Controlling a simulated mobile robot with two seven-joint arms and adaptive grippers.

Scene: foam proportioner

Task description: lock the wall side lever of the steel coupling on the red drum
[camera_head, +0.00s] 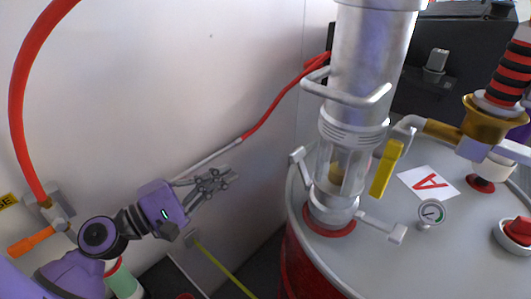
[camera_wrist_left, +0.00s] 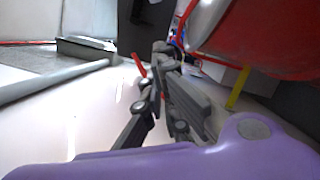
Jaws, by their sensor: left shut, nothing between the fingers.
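The steel coupling (camera_head: 333,207) stands on the grey lid (camera_head: 455,265) of the red drum (camera_head: 305,270), under a tall metal cylinder with a clear section. Its wall side lever (camera_head: 299,157) is on the left and points up, tilted away from the coupling body. A second lever (camera_head: 384,228) sticks out to the lower right. My left gripper (camera_head: 232,175) is shut and empty, left of the wall side lever and apart from it, in front of the white wall. The left wrist view shows its closed fingers (camera_wrist_left: 163,50) and the drum's red side (camera_wrist_left: 270,45). My right gripper is not visible.
A metal handle (camera_head: 345,93) juts from the cylinder above the lever. A yellow handle (camera_head: 386,168), a gauge (camera_head: 431,213) and a brass fitting (camera_head: 482,122) stand on the right. A red hose (camera_head: 275,108) runs along the wall. Free space lies between gripper and coupling.

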